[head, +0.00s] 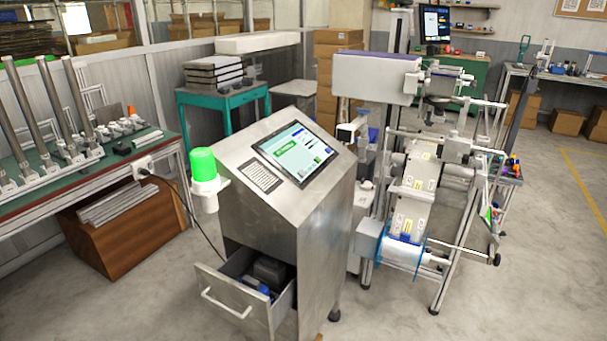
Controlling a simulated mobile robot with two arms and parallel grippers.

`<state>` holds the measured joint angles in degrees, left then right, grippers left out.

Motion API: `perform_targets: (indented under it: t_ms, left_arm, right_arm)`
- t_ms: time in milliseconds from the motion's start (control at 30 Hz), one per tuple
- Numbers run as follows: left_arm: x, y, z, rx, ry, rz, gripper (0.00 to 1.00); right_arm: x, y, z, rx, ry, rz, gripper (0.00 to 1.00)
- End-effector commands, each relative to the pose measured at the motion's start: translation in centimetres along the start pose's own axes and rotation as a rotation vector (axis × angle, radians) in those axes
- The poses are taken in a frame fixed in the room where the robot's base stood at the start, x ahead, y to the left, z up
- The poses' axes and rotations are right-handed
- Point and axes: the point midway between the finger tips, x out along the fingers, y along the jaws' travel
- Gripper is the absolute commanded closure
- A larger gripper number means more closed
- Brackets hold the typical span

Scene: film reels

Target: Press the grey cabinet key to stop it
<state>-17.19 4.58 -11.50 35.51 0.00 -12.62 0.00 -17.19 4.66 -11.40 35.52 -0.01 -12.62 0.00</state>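A grey steel cabinet (335,215) stands in the middle of the head view. Its sloped top carries a lit screen (297,150) with a green block on it. A small grey key panel (261,177) with rows of marks sits to the left of the screen; single keys are too small to tell apart. A green lamp (203,165) on a white mount is fixed to the cabinet's left side. Neither of my grippers is in view.
The cabinet's lower drawer (225,306) is pulled open, with dark and blue items inside. A reel machine (410,190) stands close on the right. A green workbench (60,190) is at the left, with a cable hanging beside it.

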Motion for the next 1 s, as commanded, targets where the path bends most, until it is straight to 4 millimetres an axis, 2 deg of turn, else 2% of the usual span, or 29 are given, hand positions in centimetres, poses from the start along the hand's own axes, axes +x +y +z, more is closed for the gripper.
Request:
perform_targets:
  t_ms: [33,200,233,1000]
  left_arm:
    - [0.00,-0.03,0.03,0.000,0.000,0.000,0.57]
    - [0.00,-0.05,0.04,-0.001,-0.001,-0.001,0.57]
    - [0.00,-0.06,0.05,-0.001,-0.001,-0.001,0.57]
    - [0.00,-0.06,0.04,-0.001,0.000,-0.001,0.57]
  right_arm:
    - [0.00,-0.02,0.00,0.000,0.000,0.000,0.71]
    - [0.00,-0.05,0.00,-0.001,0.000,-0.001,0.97]
    - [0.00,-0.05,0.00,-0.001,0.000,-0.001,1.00]
    - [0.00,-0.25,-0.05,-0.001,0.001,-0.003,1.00]
